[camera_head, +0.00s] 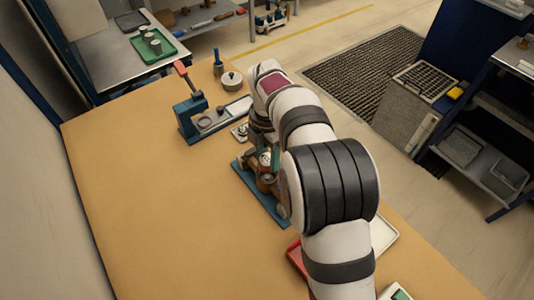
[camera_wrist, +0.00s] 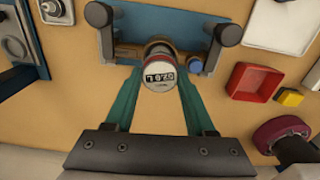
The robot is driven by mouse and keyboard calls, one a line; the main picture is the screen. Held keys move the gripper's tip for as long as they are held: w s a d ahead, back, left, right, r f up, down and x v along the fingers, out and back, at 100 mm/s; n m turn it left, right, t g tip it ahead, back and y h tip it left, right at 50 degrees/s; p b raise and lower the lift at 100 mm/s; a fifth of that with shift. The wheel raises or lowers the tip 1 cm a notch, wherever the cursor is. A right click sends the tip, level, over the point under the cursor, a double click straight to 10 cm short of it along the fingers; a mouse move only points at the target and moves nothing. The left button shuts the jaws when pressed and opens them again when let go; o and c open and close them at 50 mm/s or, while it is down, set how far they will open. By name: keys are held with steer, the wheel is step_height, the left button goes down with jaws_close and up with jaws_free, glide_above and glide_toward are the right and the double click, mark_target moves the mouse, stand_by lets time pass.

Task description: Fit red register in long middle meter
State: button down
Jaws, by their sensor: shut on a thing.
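The red register (camera_wrist: 159,74) has a round white face with a dark number window and a red rim. It sits between the teal fingertips of my gripper (camera_wrist: 158,82), which is shut on it, face toward the wrist camera. Behind it in the wrist view is a blue fixture (camera_wrist: 128,52) with a dark post on each side. The register hides most of the meter there, so I cannot tell whether they touch. In the head view my gripper (camera_head: 268,158) is over the blue fixture (camera_head: 268,208), with a brass-coloured meter (camera_head: 266,184) partly hidden by my arm.
A blue press with a red handle (camera_head: 190,112) stands behind the fixture, near a round lidded pot (camera_head: 231,80). A red tray (camera_wrist: 253,82), a yellow block (camera_wrist: 289,97) and a white tray (camera_wrist: 270,24) lie at the right. The left of the tabletop (camera_head: 140,210) is clear.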

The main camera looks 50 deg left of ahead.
steer(key=shift+f, duration=0.6)
steer(key=shift+f, duration=0.6)
steer(key=shift+f, duration=0.85)
stand_by(0.6)
steer(key=shift+f, duration=0.25)
jaws_free()
stand_by(0.5)
steer(key=shift+r, duration=3.5)
